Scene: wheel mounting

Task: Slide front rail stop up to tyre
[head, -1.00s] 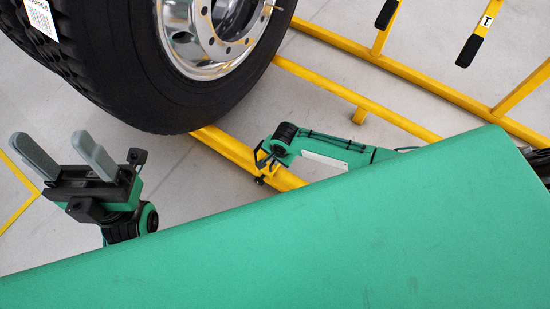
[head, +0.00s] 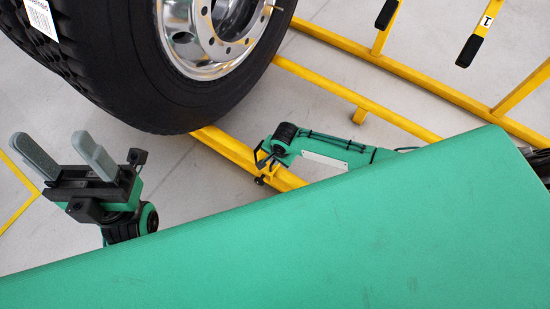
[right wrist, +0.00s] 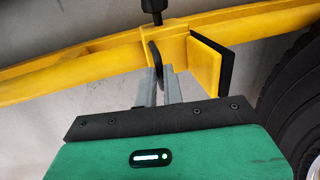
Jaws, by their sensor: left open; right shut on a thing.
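The tyre (head: 125,70) stands at the upper left of the head view, around a shiny metal wheel rim. Its black tread also shows at the right edge of the right wrist view (right wrist: 300,105). The front rail stop (right wrist: 203,60) is a yellow block on the yellow rail (right wrist: 70,62), with a black pad facing the tyre. A gap shows between pad and tyre. My right gripper (right wrist: 162,85) is shut on the stop's dark handle. In the head view the stop (head: 262,160) is small and partly hidden by my right arm. My left gripper (head: 62,155) is open and empty, left of the rail.
Yellow frame bars (head: 400,85) run across the upper right, with black-tipped posts (head: 468,50) and a label marked 1. A black screw knob (right wrist: 152,6) sits on the stop's far side. My green body covers the lower part of the head view.

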